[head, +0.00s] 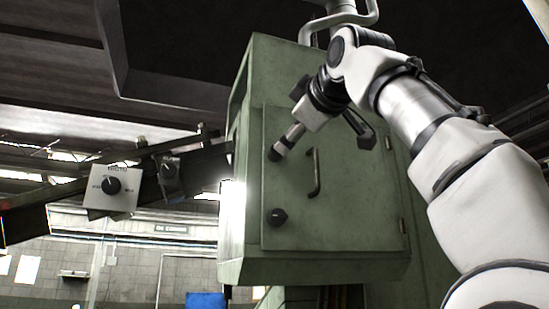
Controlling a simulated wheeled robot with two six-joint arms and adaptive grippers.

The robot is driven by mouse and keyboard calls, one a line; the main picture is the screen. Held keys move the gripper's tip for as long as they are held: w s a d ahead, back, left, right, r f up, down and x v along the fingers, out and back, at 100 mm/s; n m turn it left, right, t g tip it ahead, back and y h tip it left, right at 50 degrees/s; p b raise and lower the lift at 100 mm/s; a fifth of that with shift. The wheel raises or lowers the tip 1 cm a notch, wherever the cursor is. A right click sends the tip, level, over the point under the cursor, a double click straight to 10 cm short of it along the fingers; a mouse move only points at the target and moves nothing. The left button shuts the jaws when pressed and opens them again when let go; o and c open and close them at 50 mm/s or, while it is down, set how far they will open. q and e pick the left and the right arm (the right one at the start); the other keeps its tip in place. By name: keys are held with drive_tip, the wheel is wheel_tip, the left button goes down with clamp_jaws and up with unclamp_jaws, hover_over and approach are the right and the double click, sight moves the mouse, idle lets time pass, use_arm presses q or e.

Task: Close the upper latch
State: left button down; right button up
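The green cabinet door (345,215) is shut in the head view. A dark round knob, the lower latch (277,217), sits at its lower left. My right gripper (288,142) reaches down and left across the door's upper left part. A small dark piece at its tip, apparently the upper latch (274,155), is partly covered. The tip looks touching or very close to it; I cannot tell which. The latch's turn angle and the finger opening are unclear. My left gripper is out of view.
A curved handle (315,172) stands out from the door just right of my gripper's tip. A grey panel with a black rotary switch (112,186) hangs at left on a dark beam. Open space lies between the panel and the cabinet's lower left.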

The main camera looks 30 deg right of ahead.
drive_tip(key=w+m+p, duration=0.1)
drive_tip(key=w+m, duration=0.1)
drive_tip(key=m, duration=0.1)
drive_tip(key=w+d+m+p, duration=0.1)
drive_tip(key=w+m+p, duration=0.1)
drive_tip(key=w+m, duration=0.1)
drive_tip(key=w+m+p, duration=0.2)
drive_tip(key=w+m, duration=0.1)
drive_tip(key=shift+d+r+m, duration=0.25)
drive_tip(key=shift+d+m, duration=0.15)
drive_tip(key=shift+d+f+m+b, duration=0.1)
drive_tip(key=shift+f+m+b, duration=0.25)
drive_tip(key=shift+m, duration=1.75)
drive_tip(key=m, duration=0.3)
drive_tip(key=shift+s+a+r, duration=0.15)
drive_tip(key=shift+a, duration=0.05)
drive_tip(key=shift+d, duration=0.1)
drive_tip(key=shift+c, duration=1)
drive_tip(key=c, duration=1.1)
clamp_jaws()
drive_tip(key=n, duration=0.7)
drive_tip(key=shift+n, duration=0.4)
drive_tip(key=o, duration=1.3)
unclamp_jaws()
